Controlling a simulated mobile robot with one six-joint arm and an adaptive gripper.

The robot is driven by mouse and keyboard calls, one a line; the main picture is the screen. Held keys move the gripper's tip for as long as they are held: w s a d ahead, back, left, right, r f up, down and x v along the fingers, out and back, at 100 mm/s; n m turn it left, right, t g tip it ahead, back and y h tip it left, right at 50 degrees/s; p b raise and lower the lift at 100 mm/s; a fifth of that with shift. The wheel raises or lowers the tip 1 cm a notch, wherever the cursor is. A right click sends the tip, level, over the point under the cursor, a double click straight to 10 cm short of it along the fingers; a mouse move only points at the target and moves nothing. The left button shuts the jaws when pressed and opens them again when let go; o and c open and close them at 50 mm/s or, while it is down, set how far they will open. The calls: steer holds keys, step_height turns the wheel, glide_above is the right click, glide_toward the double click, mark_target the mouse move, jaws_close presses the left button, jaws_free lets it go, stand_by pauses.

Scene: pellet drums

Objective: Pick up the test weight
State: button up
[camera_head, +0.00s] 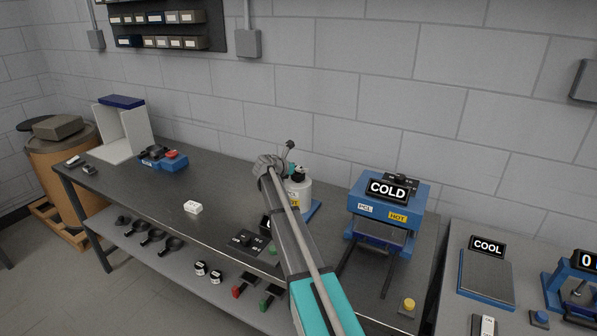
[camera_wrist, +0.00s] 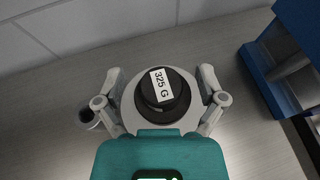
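The test weight (camera_wrist: 165,88) is a black round piece with a white label reading "325 G". In the wrist view it sits on top of a pale round body, seen from above. My gripper (camera_wrist: 160,74) is open, with one pale finger on each side of the weight and a visible gap on both sides. In the head view a white cylinder (camera_head: 303,192) with a yellow label stands beside my gripper (camera_head: 289,172). My arm partly hides the cylinder, and the weight is hard to make out there.
A blue press (camera_head: 415,190) with a "COLD" display stands to the right. A small cup with a dark inside (camera_wrist: 88,117) is left of my gripper. The wall is close behind.

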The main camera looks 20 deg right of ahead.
jaws_close()
steer(key=shift+r, duration=0.15)
stand_by(0.4)
step_height(320, 180, up, 3)
steer(key=p, duration=0.3)
steer(key=s+a+r+p, duration=0.6)
steer(key=s+r+p, duration=0.3)
steer(key=s, duration=0.3)
steer(key=shift+s+r+p, duration=0.3)
steer(key=shift+r+p, duration=0.1)
steer(key=shift+p, duration=0.1)
steer(key=shift+a, duration=0.1)
